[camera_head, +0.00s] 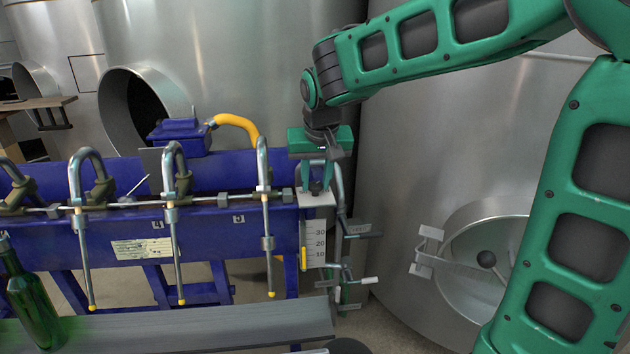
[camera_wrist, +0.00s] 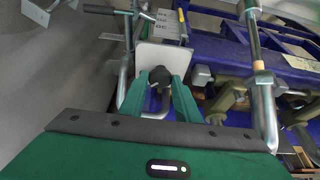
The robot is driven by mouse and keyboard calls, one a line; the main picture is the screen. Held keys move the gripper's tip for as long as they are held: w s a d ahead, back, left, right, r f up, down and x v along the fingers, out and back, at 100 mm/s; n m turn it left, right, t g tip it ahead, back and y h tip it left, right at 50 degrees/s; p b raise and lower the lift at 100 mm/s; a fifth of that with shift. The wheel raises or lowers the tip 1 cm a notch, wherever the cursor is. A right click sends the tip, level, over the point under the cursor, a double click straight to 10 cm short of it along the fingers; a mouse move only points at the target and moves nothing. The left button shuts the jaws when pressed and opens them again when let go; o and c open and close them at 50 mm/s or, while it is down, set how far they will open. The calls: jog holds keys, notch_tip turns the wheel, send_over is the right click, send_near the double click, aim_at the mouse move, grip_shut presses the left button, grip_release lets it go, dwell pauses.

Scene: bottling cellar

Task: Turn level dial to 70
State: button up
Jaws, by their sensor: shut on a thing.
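The level dial is a dark knob (camera_wrist: 158,75) on a white plate (camera_wrist: 151,57) at the blue filler's right end. The plate (camera_head: 317,199) also shows in the head view. My gripper (camera_head: 316,188) points down over it; in the wrist view my gripper (camera_wrist: 160,84) has its two green fingers on either side of the knob, shut on it. Below the plate hangs a white scale (camera_head: 315,240) marked 10, 20 and 30 where readable. A yellow marker (camera_head: 303,259) sits at its left edge near the low marks. Higher marks are hidden or too small to read.
The blue filler (camera_head: 110,225) carries several bent steel spouts (camera_head: 265,190) on the left. A green bottle (camera_head: 30,300) stands at lower left by a grey rail (camera_head: 200,328). Steel tanks (camera_head: 270,60) stand behind; a hatch (camera_head: 485,260) is at right. Pipes and valve handles (camera_head: 355,230) crowd beside the scale.

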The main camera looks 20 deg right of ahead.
jog(key=shift+a+m+h, duration=0.15)
jog(key=shift+m+h, duration=0.35)
jog(key=shift+m, duration=0.8)
jog(key=o, duration=1)
jog(key=shift+o, duration=0.2)
jog(key=v, duration=1)
jog(key=shift+a+r, duration=0.2)
jog(key=shift+r, duration=0.15)
jog(key=shift+w, duration=0.1)
